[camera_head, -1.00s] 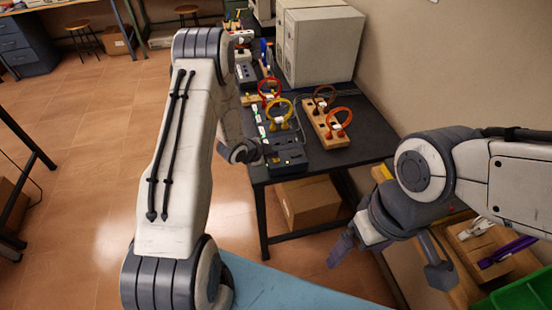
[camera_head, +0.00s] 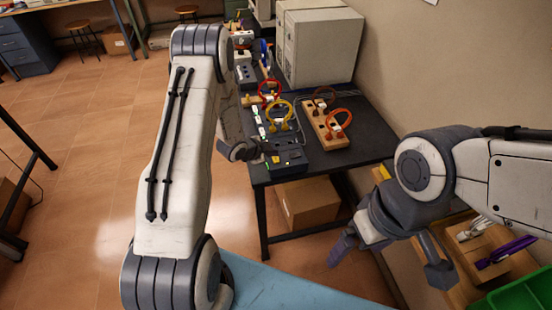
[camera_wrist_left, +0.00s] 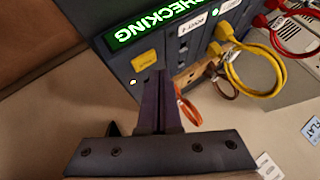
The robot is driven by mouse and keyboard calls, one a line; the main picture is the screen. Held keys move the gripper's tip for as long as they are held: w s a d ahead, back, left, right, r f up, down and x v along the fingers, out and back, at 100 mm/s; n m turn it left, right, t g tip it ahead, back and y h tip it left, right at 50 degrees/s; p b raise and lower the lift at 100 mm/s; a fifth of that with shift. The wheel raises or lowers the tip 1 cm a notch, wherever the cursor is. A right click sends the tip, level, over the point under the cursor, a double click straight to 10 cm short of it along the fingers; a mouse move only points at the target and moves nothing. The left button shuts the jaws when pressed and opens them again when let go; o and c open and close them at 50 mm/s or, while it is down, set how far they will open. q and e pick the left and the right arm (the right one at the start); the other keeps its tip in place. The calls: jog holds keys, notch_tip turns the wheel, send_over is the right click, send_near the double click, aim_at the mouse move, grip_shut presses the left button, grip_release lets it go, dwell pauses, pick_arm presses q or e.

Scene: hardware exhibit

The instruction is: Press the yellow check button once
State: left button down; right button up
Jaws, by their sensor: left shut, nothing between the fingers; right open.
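The yellow check button (camera_wrist_left: 144,61) is on a dark device (camera_head: 290,160) at the near end of the far table. It also shows as a small yellow patch in the head view (camera_head: 276,159). A green lit display (camera_wrist_left: 158,22) reading "CHECKING" is beside it, upside down in the left wrist view. My left gripper (camera_wrist_left: 160,76) is shut and empty, its tips close beside the button; I cannot tell whether they touch it. In the head view my left gripper (camera_head: 268,150) is by the device's left edge. My right gripper (camera_head: 348,246) is open, low at the right, away from the device.
Yellow (camera_head: 281,112), red and orange cable loops stand around the device and a wooden block (camera_head: 325,128). A large pale case (camera_head: 320,45) stands behind. A cardboard box (camera_head: 308,203) is under the table. A green bin (camera_head: 525,293) is at lower right.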

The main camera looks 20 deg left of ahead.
aim_at(273, 161)
pick_arm(q)
notch_tip(273, 161, up, 5)
jog(key=p, duration=0.3)
jog(key=shift+p, duration=0.35)
dwell(0.6)
jog(key=s+d+r+n+g+y+b, duration=0.2)
jog(key=s+d+r+n+g, duration=0.1)
jog(key=s+d+r, duration=0.8)
jog(key=s+d+r+n+g, duration=0.1)
jog(key=s+d+r+g, duration=0.1)
jog(key=s, duration=0.6)
jog(key=s+d+r+n+g, duration=0.1)
jog(key=s+d+r, duration=0.2)
jog(key=s, duration=0.5)
jog(key=s+d+r+g, duration=0.2)
jog(key=s+r, duration=0.1)
jog(key=s, duration=0.5)
jog(key=shift+s+d+r+n+g+b, duration=0.3)
jog(key=shift+s+n+b, duration=0.05)
jog(key=shift+n+b, duration=0.1)
